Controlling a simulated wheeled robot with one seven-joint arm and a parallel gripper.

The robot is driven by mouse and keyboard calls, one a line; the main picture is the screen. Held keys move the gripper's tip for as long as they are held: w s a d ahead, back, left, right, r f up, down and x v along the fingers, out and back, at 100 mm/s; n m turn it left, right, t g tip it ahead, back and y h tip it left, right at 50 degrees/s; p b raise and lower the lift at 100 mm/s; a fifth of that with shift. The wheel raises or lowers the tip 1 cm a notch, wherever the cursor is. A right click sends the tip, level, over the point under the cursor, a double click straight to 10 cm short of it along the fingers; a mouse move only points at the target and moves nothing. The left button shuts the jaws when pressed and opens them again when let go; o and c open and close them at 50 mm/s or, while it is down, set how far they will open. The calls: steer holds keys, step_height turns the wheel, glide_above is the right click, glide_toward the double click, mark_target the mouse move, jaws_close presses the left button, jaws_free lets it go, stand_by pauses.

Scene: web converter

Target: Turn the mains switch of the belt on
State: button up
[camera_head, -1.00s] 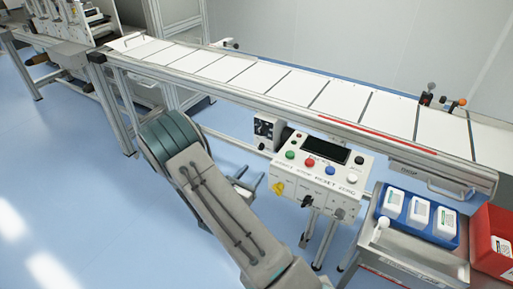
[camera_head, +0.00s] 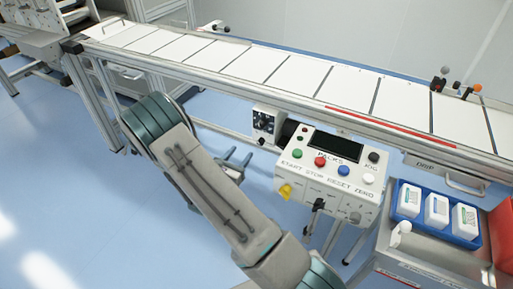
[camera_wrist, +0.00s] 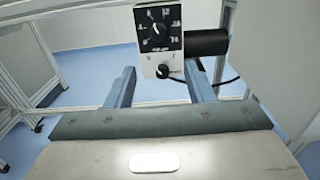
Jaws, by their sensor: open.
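A small white box with a large black dial and a smaller knob below (camera_head: 265,122) hangs under the belt's front rail. In the wrist view the box (camera_wrist: 158,38) is straight ahead, with its lower knob (camera_wrist: 162,71) framed between my fingers. A white control panel (camera_head: 335,172) with coloured buttons stands right of it, with a yellow knob (camera_head: 285,191) at its lower left. No label readable here shows which one is the mains switch. My gripper (camera_head: 236,156) is open and empty, short of the box and left of the panel; it also shows in the wrist view (camera_wrist: 160,82).
The white belt (camera_head: 290,75) runs across behind the box. A black cylinder (camera_wrist: 206,42) with a cable sits right of the box. A blue tray (camera_head: 466,236) with white containers and a red bin (camera_head: 503,235) are at the right. Blue floor (camera_head: 70,180) is clear at the left.

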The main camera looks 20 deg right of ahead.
steer(key=b, duration=0.7)
glide_toward(260, 143)
steer(key=x, duration=0.8)
steer(key=shift+w+d, duration=0.2)
steer(key=shift+c, duration=0.3)
steer(key=c, duration=0.9)
